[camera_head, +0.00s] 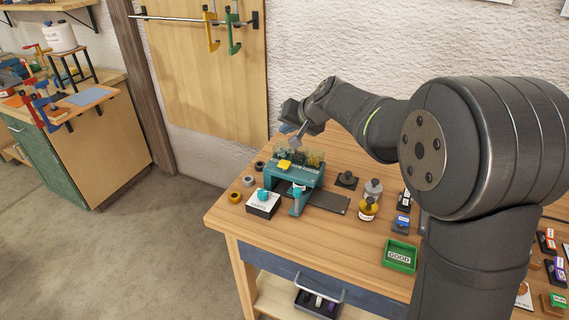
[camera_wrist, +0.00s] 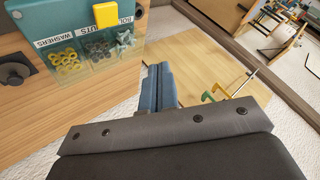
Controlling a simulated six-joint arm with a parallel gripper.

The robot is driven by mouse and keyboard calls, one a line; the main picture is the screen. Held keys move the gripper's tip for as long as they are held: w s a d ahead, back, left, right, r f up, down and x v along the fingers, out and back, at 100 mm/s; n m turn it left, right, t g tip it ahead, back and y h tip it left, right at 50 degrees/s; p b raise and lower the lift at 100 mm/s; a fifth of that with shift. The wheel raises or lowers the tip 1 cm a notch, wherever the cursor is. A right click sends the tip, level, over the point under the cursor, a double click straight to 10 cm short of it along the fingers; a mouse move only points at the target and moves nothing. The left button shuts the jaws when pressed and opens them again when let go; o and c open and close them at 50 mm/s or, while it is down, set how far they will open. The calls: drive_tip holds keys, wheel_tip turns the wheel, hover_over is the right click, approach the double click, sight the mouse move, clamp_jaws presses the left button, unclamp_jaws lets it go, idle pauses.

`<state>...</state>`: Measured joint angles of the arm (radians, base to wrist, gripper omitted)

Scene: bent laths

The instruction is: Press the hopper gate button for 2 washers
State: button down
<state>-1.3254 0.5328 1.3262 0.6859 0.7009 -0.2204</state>
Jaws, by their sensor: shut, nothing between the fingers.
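The teal hopper (camera_head: 300,178) stands on the bench, its clear bins along the back. In the wrist view its labels read WASHERS, NUTS and a partly cut-off BOL. Yellow washers (camera_wrist: 67,62) fill the bin under WASHERS, the right-hand bin in the head view. A yellow block (camera_wrist: 106,14) sits on the hopper front near the BOL end; the head view shows it too (camera_head: 284,163). A white box with a teal knob (camera_head: 264,195) stands at the hopper's front left; its label is too small to read. My gripper (camera_wrist: 160,70) is shut and empty, above and behind the bins.
Another teal-topped part (camera_head: 297,189) stands at the hopper's front, beside a dark plate (camera_head: 328,201). Dark and yellow rings lie left of the hopper. Bottles (camera_head: 368,208) and a green GOOD tray (camera_head: 400,256) stand to the right. Bare wood lies in front of the plate.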

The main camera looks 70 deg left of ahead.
approach(282, 162)
drive_tip(key=shift+s+a+f, duration=0.25)
drive_tip(key=shift+a+f, duration=0.2)
drive_tip(key=shift+a, duration=0.35)
drive_tip(key=shift+s+a+f, duration=0.3)
drive_tip(key=shift+a+f, duration=0.15)
drive_tip(key=shift+a, duration=0.35)
drive_tip(key=shift+s+a+f, duration=0.25)
drive_tip(key=shift+a+f, duration=0.25)
drive_tip(key=shift+a, duration=0.3)
drive_tip(key=shift+f, duration=0.15)
drive_tip(key=shift+f, duration=0.25)
drive_tip(key=shift+f, duration=0.75)
idle(1.0)
drive_tip(key=shift+r, duration=1.2)
drive_tip(key=shift+r, duration=2.5)
